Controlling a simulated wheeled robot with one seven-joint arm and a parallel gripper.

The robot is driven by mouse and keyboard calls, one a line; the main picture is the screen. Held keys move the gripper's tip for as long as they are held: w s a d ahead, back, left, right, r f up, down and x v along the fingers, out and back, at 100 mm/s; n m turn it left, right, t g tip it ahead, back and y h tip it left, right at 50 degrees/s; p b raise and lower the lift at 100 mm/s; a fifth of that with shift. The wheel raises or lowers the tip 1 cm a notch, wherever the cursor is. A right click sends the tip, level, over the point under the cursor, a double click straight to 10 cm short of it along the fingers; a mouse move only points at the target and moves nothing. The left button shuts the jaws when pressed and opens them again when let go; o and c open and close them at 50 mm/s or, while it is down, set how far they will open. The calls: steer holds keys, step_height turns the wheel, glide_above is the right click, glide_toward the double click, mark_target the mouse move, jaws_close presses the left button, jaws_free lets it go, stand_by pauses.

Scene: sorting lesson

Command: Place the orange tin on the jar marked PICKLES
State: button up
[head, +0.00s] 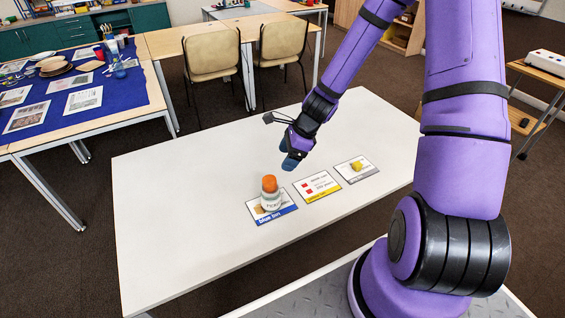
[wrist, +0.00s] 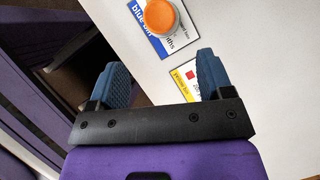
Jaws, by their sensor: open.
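The orange tin (head: 269,183) sits on top of a whitish jar (head: 271,202) in the head view. The jar stands upright on the blue-edged card (head: 289,212) on the white table. Writing on the jar is too small to read surely. In the wrist view the tin (wrist: 157,16) is a round orange top at the upper edge, with the jar largely hidden beneath it. My gripper (head: 290,160) is above the table, behind and right of the tin, apart from it. Its two blue fingers (wrist: 162,64) are spread with nothing between them.
A yellow-edged card (head: 317,186) and a third card (head: 345,174) with a small yellow object (head: 357,166) lie right of the jar. The white table (head: 180,200) is otherwise clear. Chairs (head: 208,55) and other tables stand behind.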

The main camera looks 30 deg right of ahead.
steer(key=s+r+n+h, duration=0.1)
steer(key=s+r+n, duration=0.25)
steer(key=r, duration=0.45)
steer(key=s+a+r+n+t+h, duration=0.1)
steer(key=s+r+n, duration=0.1)
steer(key=r+n, duration=0.4)
steer(key=s+r+n+h, duration=0.15)
steer(key=r+n, duration=0.25)
steer(key=r, duration=0.5)
steer(key=s+d+r+n+t, duration=0.1)
steer(key=s+r+n, duration=0.3)
steer(key=s+r, duration=0.2)
steer(key=s+r+n+t+h, duration=0.1)
steer(key=s+r+n, duration=0.3)
steer(key=s, duration=0.7)
step_height(320, 180, up, 2)
steer(key=shift+d+r+n, duration=0.25)
steer(key=shift+d+n, duration=0.1)
steer(key=shift+d, duration=0.05)
